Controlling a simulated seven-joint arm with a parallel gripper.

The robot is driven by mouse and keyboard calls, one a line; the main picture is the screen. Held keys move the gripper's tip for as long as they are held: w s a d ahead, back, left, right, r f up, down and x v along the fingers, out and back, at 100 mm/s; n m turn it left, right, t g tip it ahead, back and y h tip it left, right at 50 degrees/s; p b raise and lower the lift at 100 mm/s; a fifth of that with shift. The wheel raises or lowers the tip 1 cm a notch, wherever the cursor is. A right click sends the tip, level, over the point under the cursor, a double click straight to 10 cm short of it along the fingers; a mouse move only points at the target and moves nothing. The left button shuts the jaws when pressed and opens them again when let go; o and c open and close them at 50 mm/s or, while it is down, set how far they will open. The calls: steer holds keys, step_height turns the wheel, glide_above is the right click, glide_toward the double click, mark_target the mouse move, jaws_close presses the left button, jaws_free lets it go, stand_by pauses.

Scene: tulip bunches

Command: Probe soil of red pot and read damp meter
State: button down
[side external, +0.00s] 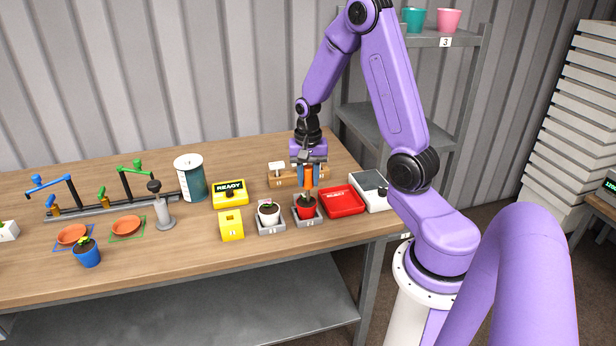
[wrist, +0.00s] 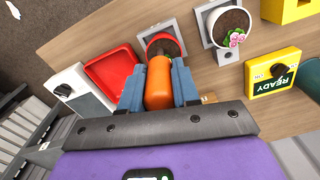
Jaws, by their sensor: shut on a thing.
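My gripper (side external: 308,176) is shut on an orange-handled probe (side external: 308,181), which it holds upright over the red pot (side external: 307,211). The handle (wrist: 159,85) sits between both fingers in the wrist view and overlaps the edge of the red pot (wrist: 149,39). The probe's tip is hidden, so I cannot tell if it touches the soil. The red pot holds dark soil and a small plant and stands on a grey tray. A yellow meter box (side external: 230,196) stands left of it; its display reads "READY", also in the wrist view (wrist: 272,72).
A white pot (side external: 268,216) with a pink flower stands close on the left. A yellow block (side external: 231,229) with a hole is beyond it. A red tray (side external: 342,202) and a white scale (side external: 370,186) are on the right. A wooden rack (side external: 284,182) is behind.

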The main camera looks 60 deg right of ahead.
mark_target(308, 167)
steer(key=shift+f, duration=0.65)
stand_by(1.2)
steer(key=shift+r, duration=0.15)
steer(key=shift+r, duration=3.4)
